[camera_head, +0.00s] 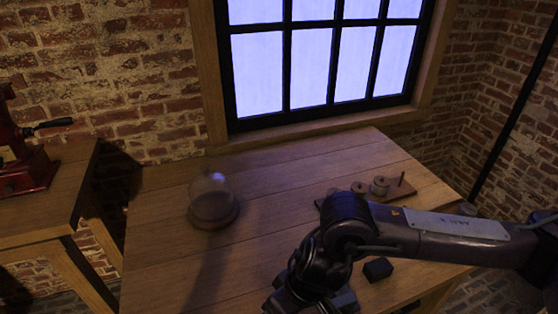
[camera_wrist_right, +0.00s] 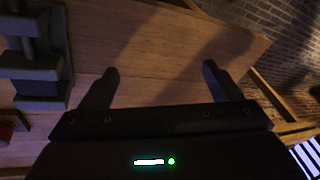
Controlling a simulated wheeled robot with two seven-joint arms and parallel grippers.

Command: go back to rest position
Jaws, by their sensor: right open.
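My right arm comes in from the right in the head view, and its wrist hangs over the front of the wooden table (camera_head: 160,255). In the right wrist view my right gripper (camera_wrist_right: 160,72) is open, with its two fingers well apart and nothing between them. Bare table planks show beyond the fingers. In the head view the fingertips cannot be made out clearly behind the dark wrist. My left gripper is not in view.
A glass dome on a round base (camera_head: 212,213) stands left of my arm. A wooden board with several small round pieces (camera_head: 380,187) lies behind the arm. A dark block (camera_head: 378,268) sits near the wrist. A dark grey fixture (camera_wrist_right: 38,68) is left of the fingers. A red device (camera_head: 24,172) stands on a side table.

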